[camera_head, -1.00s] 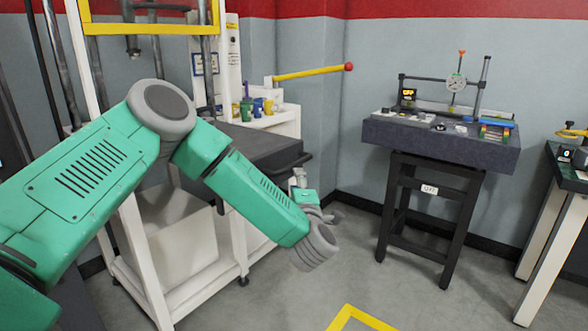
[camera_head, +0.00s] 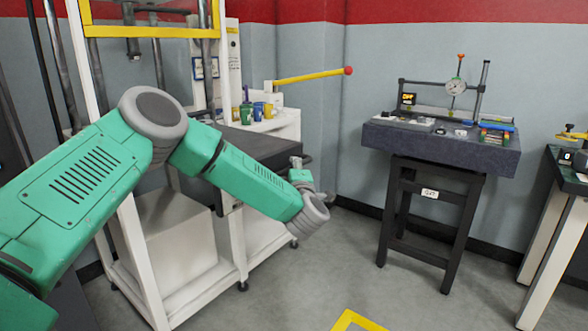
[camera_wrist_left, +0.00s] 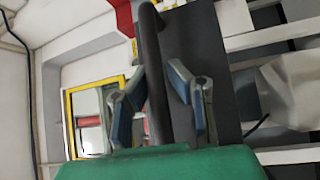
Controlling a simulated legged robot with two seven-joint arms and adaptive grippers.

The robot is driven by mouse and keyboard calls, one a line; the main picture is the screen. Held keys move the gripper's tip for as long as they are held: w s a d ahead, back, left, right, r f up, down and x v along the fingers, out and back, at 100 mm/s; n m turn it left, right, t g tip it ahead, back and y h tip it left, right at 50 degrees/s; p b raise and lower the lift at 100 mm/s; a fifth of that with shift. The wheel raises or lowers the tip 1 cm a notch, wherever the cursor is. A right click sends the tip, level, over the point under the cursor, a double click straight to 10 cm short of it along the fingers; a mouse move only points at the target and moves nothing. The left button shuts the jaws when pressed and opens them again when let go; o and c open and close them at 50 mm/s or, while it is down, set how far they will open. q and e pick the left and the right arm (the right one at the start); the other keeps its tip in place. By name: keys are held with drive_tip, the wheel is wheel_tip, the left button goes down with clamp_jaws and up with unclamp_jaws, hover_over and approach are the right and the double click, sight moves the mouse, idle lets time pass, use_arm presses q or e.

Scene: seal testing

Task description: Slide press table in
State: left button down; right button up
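The press table (camera_head: 258,146) is a dark grey slab that sticks out of the white press frame (camera_head: 137,255). In the left wrist view, the slab (camera_wrist_left: 222,75) has a dark handle bar (camera_wrist_left: 153,55) along its edge. My left gripper (camera_head: 296,163) is at the table's front edge, partly hidden by my own wrist. In the left wrist view, the left gripper (camera_wrist_left: 158,85) has its two fingers apart, with the bar between them in the picture. I cannot tell whether the fingers touch it. My right gripper is not in view.
A yellow lever (camera_head: 312,75) with a red ball end sticks out behind the table. Several small coloured cups (camera_head: 258,110) stand on a white ledge. A dark stone bench (camera_head: 440,145) with a dial gauge stands at the right.

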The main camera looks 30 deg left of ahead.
use_arm(q)
drive_tip(key=shift+d, duration=0.3)
drive_tip(key=shift+a+f, duration=0.1)
drive_tip(key=shift+a, duration=0.85)
drive_tip(key=c, duration=1.5)
unclamp_jaws()
drive_tip(key=shift+a, duration=0.1)
drive_tip(key=shift+c, duration=0.2)
drive_tip(key=shift+w+a, duration=0.1)
drive_tip(key=shift+a, duration=0.15)
drive_tip(key=shift+p+v, duration=0.35)
drive_tip(key=shift+v, duration=2)
drive_tip(key=v, duration=1.1)
drive_tip(key=shift+p, duration=0.3)
